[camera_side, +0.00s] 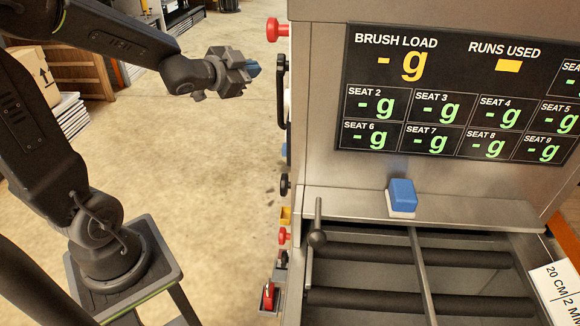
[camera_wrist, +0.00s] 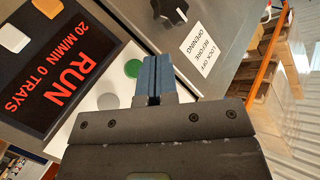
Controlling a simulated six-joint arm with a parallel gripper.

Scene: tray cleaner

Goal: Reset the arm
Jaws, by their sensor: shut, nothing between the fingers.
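My gripper (camera_side: 254,69) is at the upper middle of the side view, held in the air just left of the steel machine (camera_side: 310,120). Its blue fingers also show in the wrist view (camera_wrist: 152,80), pressed together with nothing between them. In the wrist view the fingers point at the machine's control panel, with a green button (camera_wrist: 133,68) beside them and a grey button (camera_wrist: 108,101) to the left. I cannot tell whether the fingertips touch the panel.
The panel has a red-lettered RUN display (camera_wrist: 72,65) and a black knob (camera_wrist: 170,10). A blue and white block (camera_side: 402,197) sits on the machine's ledge. Red knobs (camera_side: 277,30) and a black handle (camera_side: 281,90) stick out of its left side. Open floor (camera_side: 200,180) lies left of it.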

